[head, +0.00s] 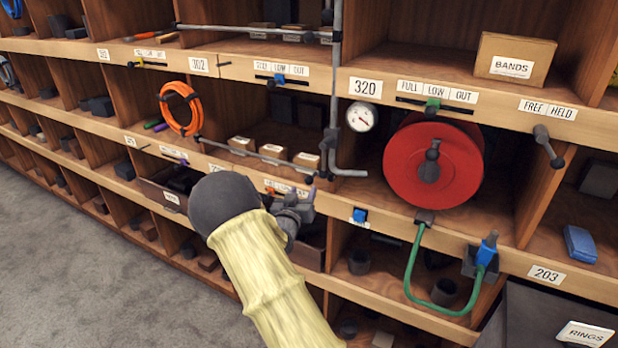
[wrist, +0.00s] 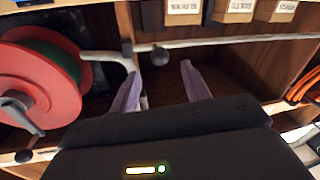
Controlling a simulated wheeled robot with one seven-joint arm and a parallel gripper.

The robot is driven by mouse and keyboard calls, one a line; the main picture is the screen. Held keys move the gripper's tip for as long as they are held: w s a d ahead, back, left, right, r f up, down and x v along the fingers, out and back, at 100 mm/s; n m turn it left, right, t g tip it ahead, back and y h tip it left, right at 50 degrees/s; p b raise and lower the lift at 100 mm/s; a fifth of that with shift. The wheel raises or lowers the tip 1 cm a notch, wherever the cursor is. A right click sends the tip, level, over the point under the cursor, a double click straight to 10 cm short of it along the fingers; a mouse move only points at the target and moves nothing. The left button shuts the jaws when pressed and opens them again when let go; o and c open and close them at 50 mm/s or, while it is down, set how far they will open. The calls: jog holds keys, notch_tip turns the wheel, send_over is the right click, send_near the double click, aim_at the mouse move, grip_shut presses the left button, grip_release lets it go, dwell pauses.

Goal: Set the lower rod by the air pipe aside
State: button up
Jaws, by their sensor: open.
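The lower rod (head: 255,155) is a thin grey bar running across the front of a shelf bay, its right end close to the grey air pipe (head: 336,85). It also shows in the wrist view (wrist: 235,40), crossing near the top. My gripper (head: 303,194) is below the rod's right end, partly hidden behind my own wrist. In the wrist view my gripper (wrist: 162,72) is open, with two lavender fingers pointing toward the rod. A dark round knob (wrist: 160,56) appears between the fingertips, close to the rod. I see nothing held.
An upper rod (head: 250,32) spans the bay above. A red hose reel (head: 433,163) and a round gauge (head: 362,117) are right of the pipe. Small boxes (head: 274,152) stand behind the lower rod. An orange hose coil (head: 181,108) hangs to the left.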

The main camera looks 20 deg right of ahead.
aim_at(308, 183)
jog(key=p+x, duration=0.1)
jog(key=x, duration=0.6)
jog(key=shift+p, duration=0.35)
grip_shut()
